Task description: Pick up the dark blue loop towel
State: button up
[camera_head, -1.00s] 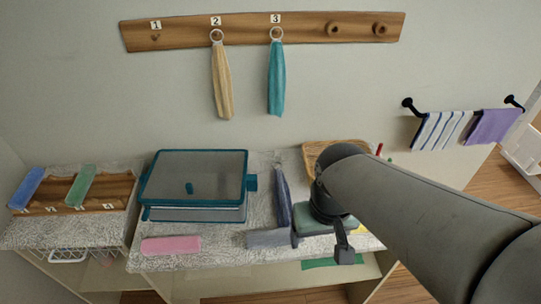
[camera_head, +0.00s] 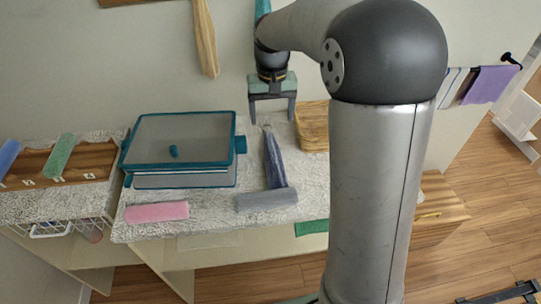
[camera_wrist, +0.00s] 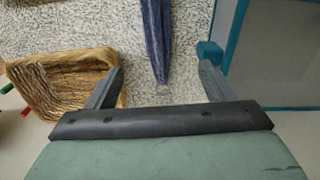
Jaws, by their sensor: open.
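The dark blue loop towel (camera_head: 273,162) lies lengthwise on the patterned counter, between the teal-edged box and the wicker basket. Its narrow loop end points to the back wall. My gripper (camera_head: 271,118) points down around the loop end, jaws open, one finger to each side in the picture. In the wrist view, the towel (camera_wrist: 157,35) comes down between the open fingers (camera_wrist: 160,70), apart from both. Its loop end is small and partly unclear near the gripper's body. I cannot tell the exact height of the fingertips over the counter.
The teal-edged box (camera_head: 185,150) stands left of the towel; the wicker basket (camera_head: 312,125) stands close on the right. A grey rolled towel (camera_head: 267,200) lies at the front end. A pink towel (camera_head: 157,212) lies front left. A beige towel (camera_head: 205,40) hangs on the wall.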

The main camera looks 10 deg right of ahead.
jog(key=p, duration=0.2)
send_over(273, 155)
notch_tip(273, 155, down, 11)
jog(key=shift+a+f, duration=0.1)
jog(key=shift+a, duration=0.05)
jog(key=shift+d+f+p, duration=0.15)
jog(key=shift+f+p, duration=0.15)
jog(key=shift+f, duration=1.05)
jog(key=shift+d+f+p, duration=0.1)
jog(key=shift+f+p, duration=0.15)
jog(key=shift+f, duration=1.05)
jog(key=c, duration=1.2)
